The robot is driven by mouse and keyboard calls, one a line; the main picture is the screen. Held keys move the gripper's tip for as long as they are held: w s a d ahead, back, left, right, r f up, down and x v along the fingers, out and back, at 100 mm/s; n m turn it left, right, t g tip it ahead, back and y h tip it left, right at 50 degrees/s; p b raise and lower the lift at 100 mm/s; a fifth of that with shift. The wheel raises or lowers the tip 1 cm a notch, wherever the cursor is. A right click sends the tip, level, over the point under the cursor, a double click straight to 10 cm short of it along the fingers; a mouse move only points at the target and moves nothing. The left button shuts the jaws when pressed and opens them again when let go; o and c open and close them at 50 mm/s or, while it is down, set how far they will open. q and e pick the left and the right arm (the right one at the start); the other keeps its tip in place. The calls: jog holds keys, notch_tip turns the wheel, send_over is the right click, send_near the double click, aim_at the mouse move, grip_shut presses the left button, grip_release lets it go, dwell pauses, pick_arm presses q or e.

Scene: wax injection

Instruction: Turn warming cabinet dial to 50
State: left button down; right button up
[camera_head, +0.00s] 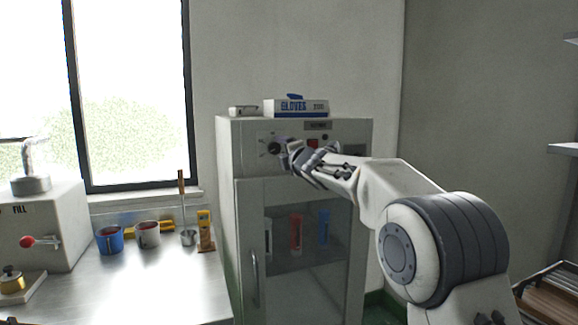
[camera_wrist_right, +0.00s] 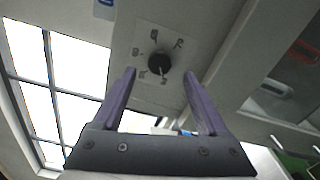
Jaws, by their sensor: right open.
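The warming cabinet (camera_head: 226,200) is a grey upright box with a glass door. Its black dial (camera_head: 273,148) is at the upper left of the front panel, with marks around it too small to read. In the right wrist view the dial (camera_wrist_right: 159,63) shows on a pale plate, with a light pointer line towards the bottom. My right gripper (camera_head: 288,152) is in front of the panel, close to the dial's right side. In the wrist view its two purple fingers (camera_wrist_right: 160,82) are apart, with the dial seen between and beyond them; contact is not visible. My left gripper is not in view.
A gloves box (camera_head: 297,108) lies on the cabinet top. A vertical handle (camera_head: 254,278) is on the door.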

pick_arm(q)
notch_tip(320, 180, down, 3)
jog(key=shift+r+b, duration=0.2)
jog(key=shift+b, duration=0.6)
pick_arm(e)
jog(key=v, duration=0.5)
jog(key=shift+s+d, duration=0.1)
jog(key=shift+s, duration=0.15)
jog(key=s+a+f+m+g+h+p, duration=0.1)
jog(key=s+a+f+m+g+p, duration=0.25)
jog(key=s+f, duration=0.55)
jog(key=s+f+m+g+h+p, duration=0.25)
jog(key=s+f+m+g, duration=0.35)
jog(key=s, duration=0.6)
pick_arm(q)
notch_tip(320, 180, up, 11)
jog(key=p, duration=0.5)
pick_arm(e)
jog(key=s+d+f+m+g, duration=0.1)
jog(key=s+f+m+g, duration=0.1)
jog(key=s, duration=0.7)
jog(key=s+d+f+m+g, duration=0.2)
jog(key=s+f+m+g, duration=0.1)
jog(key=s, duration=0.6)
jog(key=s+d+f+m+g+h, duration=0.1)
jog(key=s+f, duration=0.4)
jog(key=s, duration=0.5)
jog(key=shift+d+m+g, duration=0.35)
jog(key=shift+m+g, duration=0.5)
